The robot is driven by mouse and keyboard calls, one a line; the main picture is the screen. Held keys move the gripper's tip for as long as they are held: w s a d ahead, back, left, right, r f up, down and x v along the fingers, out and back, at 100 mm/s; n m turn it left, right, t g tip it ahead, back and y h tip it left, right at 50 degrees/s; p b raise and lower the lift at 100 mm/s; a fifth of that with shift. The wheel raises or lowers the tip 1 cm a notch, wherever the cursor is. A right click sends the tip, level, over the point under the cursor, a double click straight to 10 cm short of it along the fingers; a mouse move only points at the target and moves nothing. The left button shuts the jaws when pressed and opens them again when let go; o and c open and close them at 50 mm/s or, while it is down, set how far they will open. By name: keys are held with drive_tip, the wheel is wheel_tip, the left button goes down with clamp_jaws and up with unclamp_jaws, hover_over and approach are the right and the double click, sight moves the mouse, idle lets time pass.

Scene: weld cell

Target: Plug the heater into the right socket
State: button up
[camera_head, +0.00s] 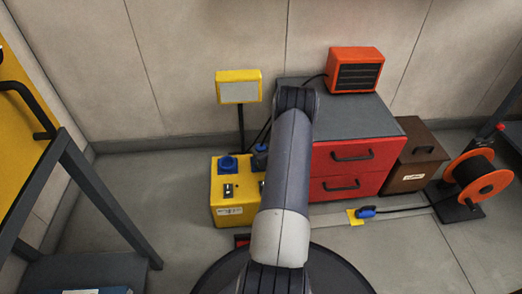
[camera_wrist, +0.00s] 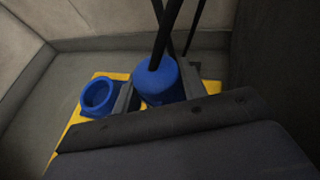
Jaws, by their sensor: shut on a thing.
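The orange heater (camera_head: 355,72) stands on top of a red-fronted drawer cabinet (camera_head: 390,123), with a black cable running left from it. A yellow socket box (camera_head: 233,210) stands on the floor left of the cabinet. Its left socket (camera_head: 228,163) is a blue ring, open and empty in the wrist view (camera_wrist: 97,97). My gripper (camera_wrist: 158,92) is shut on a blue plug (camera_wrist: 156,80) with a black cable rising from its top. The plug (camera_head: 260,158) is over the box's right side. It hides the right socket; I cannot tell whether it is seated.
A yellow lamp (camera_head: 238,88) on a thin pole stands behind the box. A brown box (camera_head: 415,160), an orange cable reel (camera_head: 480,178) and another blue plug (camera_head: 366,211) on the floor are to the right. A grey-framed bench (camera_head: 80,180) stands left.

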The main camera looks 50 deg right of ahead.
drive_tip(key=shift+f, duration=0.35)
drive_tip(key=o, duration=0.8)
drive_tip(key=shift+o, duration=0.2)
drive_tip(key=shift+s, duration=0.1)
